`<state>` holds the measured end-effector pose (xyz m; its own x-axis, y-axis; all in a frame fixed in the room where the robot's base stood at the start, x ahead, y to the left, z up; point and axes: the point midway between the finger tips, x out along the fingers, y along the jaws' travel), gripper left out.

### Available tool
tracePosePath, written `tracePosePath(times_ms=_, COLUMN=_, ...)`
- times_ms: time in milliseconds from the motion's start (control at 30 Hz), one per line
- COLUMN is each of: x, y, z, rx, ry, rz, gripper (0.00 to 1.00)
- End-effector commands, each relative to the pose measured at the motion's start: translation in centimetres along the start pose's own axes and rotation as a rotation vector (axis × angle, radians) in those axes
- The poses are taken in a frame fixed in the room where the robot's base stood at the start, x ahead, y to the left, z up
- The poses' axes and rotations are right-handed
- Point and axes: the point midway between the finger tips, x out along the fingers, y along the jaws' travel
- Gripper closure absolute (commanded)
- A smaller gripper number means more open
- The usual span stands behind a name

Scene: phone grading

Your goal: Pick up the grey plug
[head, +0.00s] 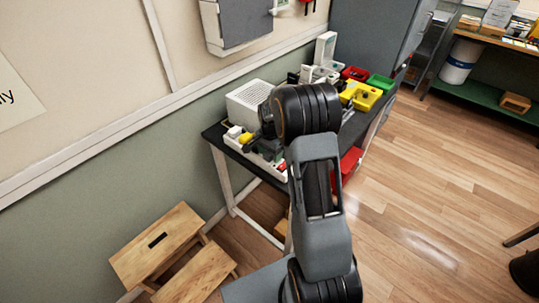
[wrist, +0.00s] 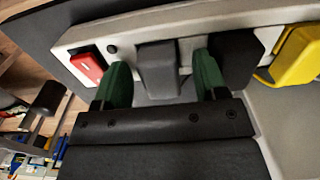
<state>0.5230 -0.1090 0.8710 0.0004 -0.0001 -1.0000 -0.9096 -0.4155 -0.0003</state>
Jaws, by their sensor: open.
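In the wrist view, the grey plug (wrist: 159,71) sits upright in a light grey power strip (wrist: 135,36). My gripper (wrist: 160,66) is open, with one green finger on each side of the plug. A gap shows between the plug and the left finger, and a smaller one on the right. I cannot tell how deep the fingertips reach. In the head view, my arm hides most of the gripper and the plug; part of the strip (head: 265,164) shows on the bench.
In the wrist view, a black plug (wrist: 236,58) is close beside the right finger, with a yellow plug (wrist: 299,56) beyond it. A red switch (wrist: 88,66) is left of the left finger. In the head view, a white vented box (head: 247,101) stands behind the strip.

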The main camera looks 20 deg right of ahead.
Motion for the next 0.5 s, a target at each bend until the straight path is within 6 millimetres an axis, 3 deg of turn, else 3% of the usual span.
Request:
tracePosePath(times_ms=200, x=0.03, y=0.01, z=0.0, rx=0.0, ry=0.0, rz=0.0, gripper=0.35)
tracePosePath(times_ms=500, x=0.01, y=0.01, z=0.0, rx=0.0, ry=0.0, rz=0.0, gripper=0.64)
